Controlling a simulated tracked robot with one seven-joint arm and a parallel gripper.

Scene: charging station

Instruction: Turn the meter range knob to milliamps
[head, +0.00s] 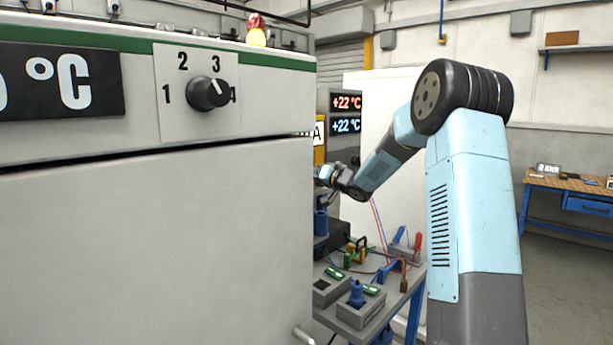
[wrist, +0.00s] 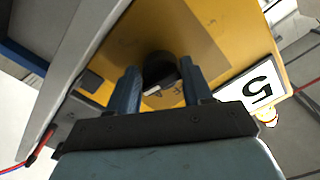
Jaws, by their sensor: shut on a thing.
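The yellow meter (wrist: 215,30) fills much of the wrist view. Its black round range knob (wrist: 158,66) is between the two blue fingers of my gripper (wrist: 158,72), which are shut on it from both sides. A light mark shows on the knob's lower edge, close to partly covered dark lettering on the panel; I cannot read the setting for certain. In the head view a narrow strip of the yellow meter (head: 319,153) shows past the grey cabinet, with my gripper (head: 324,176) in front of it, partly hidden. The knob is not visible there.
A grey cabinet (head: 160,240) with a numbered black knob (head: 208,93) stands close on the left. Below my arm, a bench (head: 402,298) holds grey blocks, a blue plug (head: 356,292) and cables. A white plate (wrist: 258,92) with a dark character borders the meter.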

